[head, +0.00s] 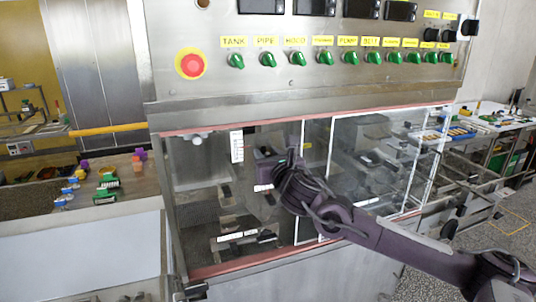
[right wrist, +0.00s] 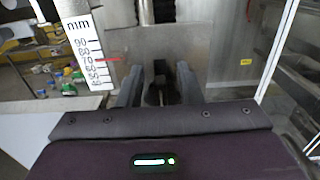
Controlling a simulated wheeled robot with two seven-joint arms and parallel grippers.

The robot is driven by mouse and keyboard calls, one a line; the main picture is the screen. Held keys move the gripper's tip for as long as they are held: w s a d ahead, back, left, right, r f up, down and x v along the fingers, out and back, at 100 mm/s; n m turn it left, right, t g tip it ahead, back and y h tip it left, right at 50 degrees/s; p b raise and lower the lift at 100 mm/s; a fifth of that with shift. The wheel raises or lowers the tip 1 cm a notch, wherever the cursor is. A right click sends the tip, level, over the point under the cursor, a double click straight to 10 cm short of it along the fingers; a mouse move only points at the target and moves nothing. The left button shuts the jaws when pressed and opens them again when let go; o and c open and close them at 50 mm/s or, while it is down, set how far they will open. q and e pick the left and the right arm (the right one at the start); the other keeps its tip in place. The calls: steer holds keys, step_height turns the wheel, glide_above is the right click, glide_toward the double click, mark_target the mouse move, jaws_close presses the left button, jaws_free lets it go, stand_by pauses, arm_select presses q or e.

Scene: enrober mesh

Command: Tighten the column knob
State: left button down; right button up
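My right gripper (head: 272,167) is inside the front window of the steel machine, just right of the white mm scale (head: 237,146). In the right wrist view its two fingers (right wrist: 160,88) stand apart and point forward. A small dark part (right wrist: 161,70), possibly the column knob, shows between the fingers; I cannot tell whether they touch it. In the head view my gripper and wrist hide this spot. The scale (right wrist: 86,52) also shows in the right wrist view, with a red pointer near 70. My left gripper is out of view.
Above the window is a panel with a red emergency button (head: 191,64) and a row of green knobs (head: 325,58). Clear window panels (head: 375,150) with white edges stand beside my right arm. A bench (head: 120,185) with small coloured items is at left.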

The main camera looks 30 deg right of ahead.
steer(key=shift+c, duration=0.3)
jaws_close()
